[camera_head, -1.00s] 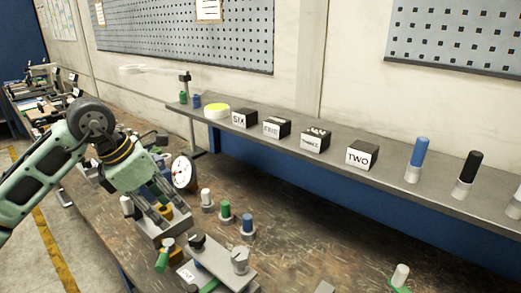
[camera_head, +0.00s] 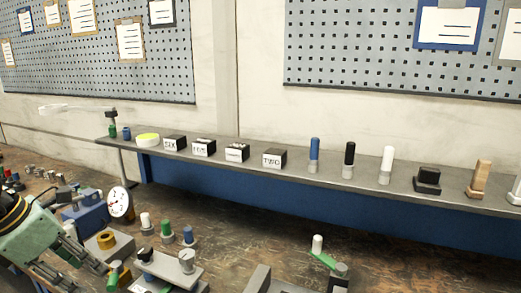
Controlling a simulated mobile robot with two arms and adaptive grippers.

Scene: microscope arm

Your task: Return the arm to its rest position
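A pale white swing arm (camera_head: 75,109) extends left from a dark joint on top of an upright grey post (camera_head: 121,160), at the left end of the raised shelf. Its left end is blurred against the wall, and I cannot tell which position it is in. My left gripper (camera_head: 88,268) is low in the left corner, over the workbench. Its two fingers look apart, with nothing seen between them. It is well below the swing arm and not touching it. My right gripper is out of view.
On the workbench (camera_head: 225,250) stand a dial gauge (camera_head: 120,203), a block with a brass ring (camera_head: 106,240) and several pegs.

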